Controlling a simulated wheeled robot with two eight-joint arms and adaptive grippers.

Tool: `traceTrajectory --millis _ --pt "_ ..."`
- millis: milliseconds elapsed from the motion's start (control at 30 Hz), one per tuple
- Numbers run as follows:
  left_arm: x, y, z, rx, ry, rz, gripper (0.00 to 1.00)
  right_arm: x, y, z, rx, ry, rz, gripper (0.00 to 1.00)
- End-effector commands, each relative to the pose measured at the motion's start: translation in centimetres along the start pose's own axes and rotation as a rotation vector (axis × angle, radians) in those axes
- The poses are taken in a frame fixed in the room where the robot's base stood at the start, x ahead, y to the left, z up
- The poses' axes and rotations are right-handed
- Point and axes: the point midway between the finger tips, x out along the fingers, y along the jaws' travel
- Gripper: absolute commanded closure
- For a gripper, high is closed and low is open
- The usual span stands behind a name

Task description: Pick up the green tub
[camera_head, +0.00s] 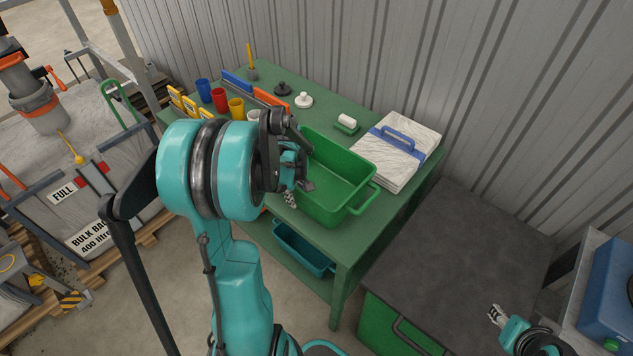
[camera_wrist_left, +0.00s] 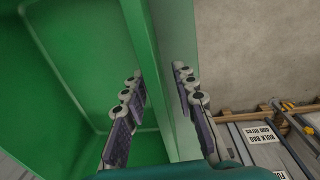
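The green tub (camera_head: 345,165) stands upright and empty on the green table, with a handle at its right end. My left gripper (camera_head: 298,192) is at the tub's near left side. In the left wrist view, its fingers (camera_wrist_left: 160,95) are parted on either side of the tub's wall (camera_wrist_left: 158,40), one inside and one outside. I cannot see firm contact on both faces. My left arm hides the tub's left end in the head view. My right gripper (camera_head: 495,314) is low at the right, away from the tub, over the dark-topped cabinet; its finger gap is unclear.
The green table (camera_head: 375,235) holds a stack of white sheets (camera_head: 398,150) right of the tub, a green-based brush (camera_head: 346,124) behind it, and several coloured cups (camera_head: 220,99) at left. A teal bin (camera_head: 303,247) sits below. A corrugated wall (camera_head: 400,50) stands behind.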

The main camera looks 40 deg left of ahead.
Motion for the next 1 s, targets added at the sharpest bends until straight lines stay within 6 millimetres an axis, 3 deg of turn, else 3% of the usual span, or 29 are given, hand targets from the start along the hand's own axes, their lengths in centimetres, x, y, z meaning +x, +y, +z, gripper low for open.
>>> traceTrajectory --millis 100,367,467,500,1000 --pt "2.1 0.0 -0.1 0.001 0.0 0.0 0.72 0.8 0.0 0.6 0.0 0.0 0.0 0.6" --pt "2.3 0.0 0.0 0.001 0.0 0.0 0.72 0.7 0.0 0.5 0.0 0.0 0.0 0.6" --pt "2.3 0.0 0.0 0.001 0.0 0.0 0.99 0.7 0.0 0.5 0.0 0.0 0.0 0.6" --pt "2.3 0.0 0.0 0.002 0.0 0.0 1.0 0.7 0.0 0.5 0.0 0.0 0.0 0.6" --pt "1.9 0.0 0.0 0.002 0.001 0.001 1.0 0.6 0.0 0.4 0.0 0.0 0.0 0.6"
